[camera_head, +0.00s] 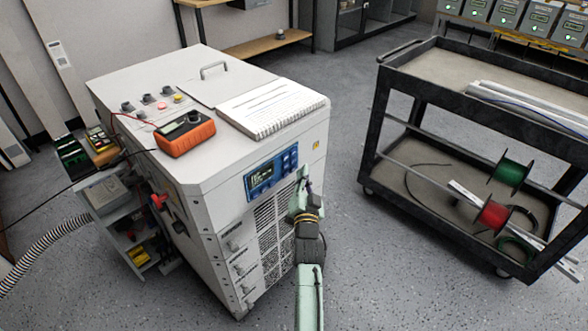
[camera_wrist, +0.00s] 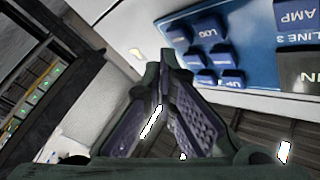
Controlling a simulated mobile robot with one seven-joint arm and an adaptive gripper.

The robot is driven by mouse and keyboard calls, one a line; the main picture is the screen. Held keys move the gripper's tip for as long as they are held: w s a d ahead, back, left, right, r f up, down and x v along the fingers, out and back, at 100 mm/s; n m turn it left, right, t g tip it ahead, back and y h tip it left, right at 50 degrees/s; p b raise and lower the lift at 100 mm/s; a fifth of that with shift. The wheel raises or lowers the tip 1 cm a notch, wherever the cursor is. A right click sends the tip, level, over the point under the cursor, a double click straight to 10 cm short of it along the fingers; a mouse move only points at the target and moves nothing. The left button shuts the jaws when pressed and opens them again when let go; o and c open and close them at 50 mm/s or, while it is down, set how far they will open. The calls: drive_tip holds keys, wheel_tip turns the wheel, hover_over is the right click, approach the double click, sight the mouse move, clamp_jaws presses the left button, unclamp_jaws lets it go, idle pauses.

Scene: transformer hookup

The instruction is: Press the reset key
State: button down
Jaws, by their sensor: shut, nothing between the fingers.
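The blue control panel (camera_head: 262,180) is on the front face of the white cabinet (camera_head: 222,205), with a lit display and a group of small keys at its right. In the wrist view the panel (camera_wrist: 262,60) is tilted at upper right. Several dark blue keys show there, one marked LOG (camera_wrist: 208,30); I cannot tell which one is the reset key. My gripper (camera_head: 303,178) is at the panel's right end. In the wrist view its fingertips (camera_wrist: 167,62) meet, shut and empty, near the keys' edge. I cannot tell whether they touch a key.
An orange meter (camera_head: 186,138) and a spiral notebook (camera_head: 272,108) lie on the cabinet top. A black cart (camera_head: 440,118) with wire spools stands at right. A side shelf (camera_head: 120,215) is at the cabinet's left. Grey floor lies clear between cabinet and cart.

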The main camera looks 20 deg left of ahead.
drive_tip(key=shift+w+a+r+p, duration=0.1)
drive_tip(key=shift+a+r+p, duration=0.1)
drive_tip(key=shift+p, duration=0.45)
drive_tip(key=shift+a+f+p, duration=0.15)
drive_tip(key=shift+a+p, duration=0.05)
drive_tip(key=shift+p, duration=0.15)
drive_tip(key=shift+w+a+p, duration=0.15)
drive_tip(key=shift+a+p, duration=0.2)
drive_tip(key=shift+p, duration=0.6)
idle(0.5)
drive_tip(key=shift+d+f+b, duration=0.15)
drive_tip(key=shift+d+b, duration=0.05)
drive_tip(key=shift+b, duration=0.6)
drive_tip(key=shift+s+d+b, duration=0.2)
drive_tip(key=shift+d+b, duration=0.25)
drive_tip(key=shift+b, duration=0.75)
drive_tip(key=shift+d, duration=0.1)
